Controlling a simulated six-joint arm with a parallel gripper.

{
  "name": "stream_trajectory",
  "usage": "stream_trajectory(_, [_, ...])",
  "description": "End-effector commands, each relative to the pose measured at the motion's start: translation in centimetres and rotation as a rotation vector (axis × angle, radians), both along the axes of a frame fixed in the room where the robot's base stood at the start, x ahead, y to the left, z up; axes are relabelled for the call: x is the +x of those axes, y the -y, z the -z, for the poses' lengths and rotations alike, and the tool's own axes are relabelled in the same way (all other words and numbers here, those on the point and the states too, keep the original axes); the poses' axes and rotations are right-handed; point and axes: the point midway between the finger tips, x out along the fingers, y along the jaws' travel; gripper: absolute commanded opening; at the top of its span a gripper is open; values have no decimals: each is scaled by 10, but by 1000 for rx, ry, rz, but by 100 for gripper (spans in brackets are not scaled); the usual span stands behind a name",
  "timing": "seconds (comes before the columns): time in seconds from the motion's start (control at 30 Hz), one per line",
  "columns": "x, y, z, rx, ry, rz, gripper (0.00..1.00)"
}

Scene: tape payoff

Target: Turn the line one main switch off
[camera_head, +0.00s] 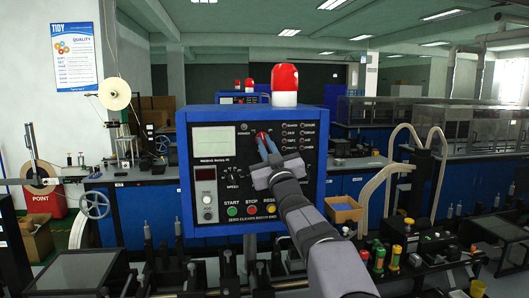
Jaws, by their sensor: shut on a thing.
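The blue control box (310,185) with a black front panel stands in the middle of the camera_head view. A small red switch part (262,135) shows at the upper middle of the panel, at the tips of my gripper. My gripper (266,143) has blue fingers and reaches up to the panel from the lower right. It is shut on the red switch. The fingers hide most of the switch, so its exact position cannot be told. A row of START, STOP and other buttons (251,210) sits below on the panel.
A red and white beacon (284,85) stands on top of the box. Pale curved tubes (375,190) and several coloured push buttons (395,252) are to the right. A tape reel (114,93) and a handwheel (95,205) are at the left.

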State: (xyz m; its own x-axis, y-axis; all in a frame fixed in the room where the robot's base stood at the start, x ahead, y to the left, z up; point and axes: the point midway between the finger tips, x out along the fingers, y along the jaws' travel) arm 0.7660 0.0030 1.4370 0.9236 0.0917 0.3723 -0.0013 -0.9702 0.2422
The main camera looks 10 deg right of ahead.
Motion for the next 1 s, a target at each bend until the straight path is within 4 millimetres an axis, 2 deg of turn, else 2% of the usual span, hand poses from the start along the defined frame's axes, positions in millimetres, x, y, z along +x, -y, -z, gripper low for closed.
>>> stream_trajectory(0.5, [1,5,-3,-424,-7,1,0])
stream_trajectory(0.7, [1,4,-3,-512,-5,1,0])
stream_trajectory(1.0, [1,4,-1,-558,-4,0,0])
